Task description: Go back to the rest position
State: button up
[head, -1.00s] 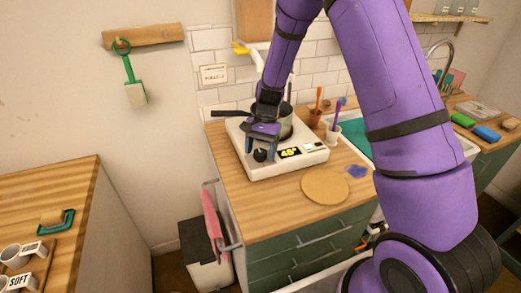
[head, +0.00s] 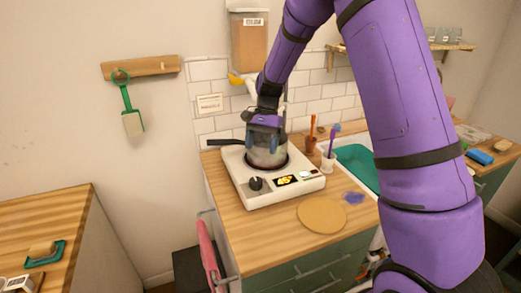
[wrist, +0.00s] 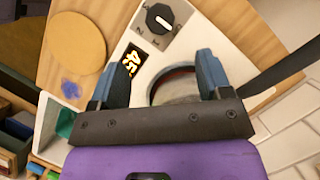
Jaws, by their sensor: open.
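My gripper (head: 264,130) is open, with nothing between its fingers. In the head view it is raised above the white hot plate (head: 240,187) and overlaps the metal pot (head: 268,157). In the wrist view my gripper's two blue fingers (wrist: 161,72) are spread apart, with the pot (wrist: 178,92) partly visible between and beyond them. The hot plate's black knob (head: 256,183) is clear of the fingers, and it also shows in the wrist view (wrist: 160,18). A lit display beside it seems to read 45.
The pot's dark handle (head: 224,142) points left. Cups with tools (head: 328,161) stand right of the hot plate. A round wooden board (head: 322,215) and a blue pigment patch (head: 353,198) lie in front.

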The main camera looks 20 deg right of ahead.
dwell(0.3)
jog(key=s+d+r+n+t+h, duration=0.25)
jog(key=s+r+n+t, duration=0.35)
jog(key=s+r, duration=1.55)
jog(key=s+d+n+t, duration=0.1)
jog(key=s+n+t, duration=0.1)
jog(key=s, duration=0.9)
jog(key=shift+n, duration=0.4)
jog(key=shift+d+r+h, duration=0.1)
jog(key=shift+h, duration=0.15)
